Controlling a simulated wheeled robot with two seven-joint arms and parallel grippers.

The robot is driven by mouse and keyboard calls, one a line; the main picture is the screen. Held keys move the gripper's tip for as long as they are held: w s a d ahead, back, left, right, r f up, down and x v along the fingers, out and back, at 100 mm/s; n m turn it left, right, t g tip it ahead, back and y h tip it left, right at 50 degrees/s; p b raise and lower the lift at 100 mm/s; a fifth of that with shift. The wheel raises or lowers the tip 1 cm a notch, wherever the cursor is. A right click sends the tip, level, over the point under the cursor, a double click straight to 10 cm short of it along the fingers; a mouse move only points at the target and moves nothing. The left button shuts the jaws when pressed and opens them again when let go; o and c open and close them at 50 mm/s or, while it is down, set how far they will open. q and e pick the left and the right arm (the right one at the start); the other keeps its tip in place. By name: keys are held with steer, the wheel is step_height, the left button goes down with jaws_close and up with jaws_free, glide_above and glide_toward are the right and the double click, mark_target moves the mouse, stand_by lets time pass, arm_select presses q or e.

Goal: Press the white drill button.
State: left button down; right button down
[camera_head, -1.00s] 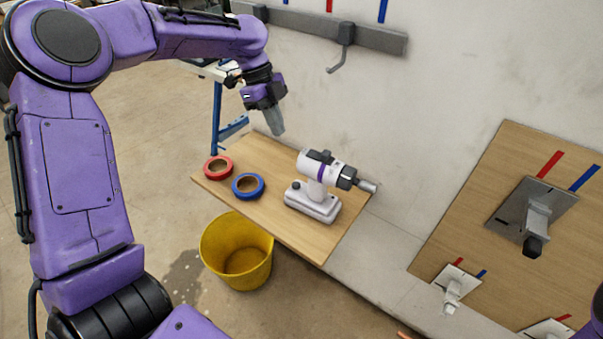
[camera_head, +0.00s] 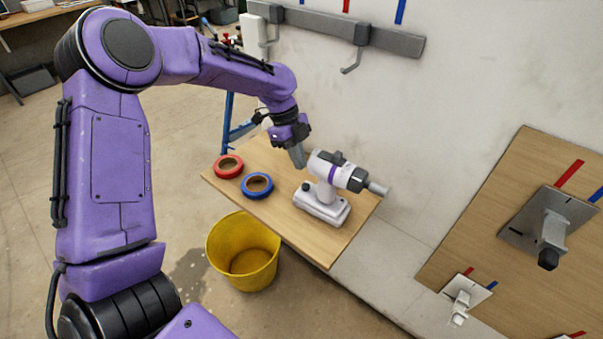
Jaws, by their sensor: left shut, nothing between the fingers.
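A white drill (camera_head: 326,185) with purple and dark bands stands upright on its base on a small wooden shelf (camera_head: 272,216). Its chuck points to the right, toward the wall. A dark spot shows on its base; I cannot make out the button itself. My left gripper (camera_head: 299,163) is shut and empty, pointing down just left of the drill's rear end. It is very close to the drill body; I cannot tell if it touches. My right gripper is not in view.
A red tape roll (camera_head: 228,167) and a blue tape roll (camera_head: 257,186) lie on the shelf's left part. A yellow bucket (camera_head: 243,252) stands on the floor below. A hook rail (camera_head: 340,33) is on the wall. A wooden panel (camera_head: 500,219) with grey fittings is at right.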

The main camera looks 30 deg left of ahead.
mark_target(305, 185)
arm_select(q)
steer(key=x, duration=0.5)
steer(key=shift+a+f+p, duration=0.2)
steer(key=shift+a+p, duration=0.15)
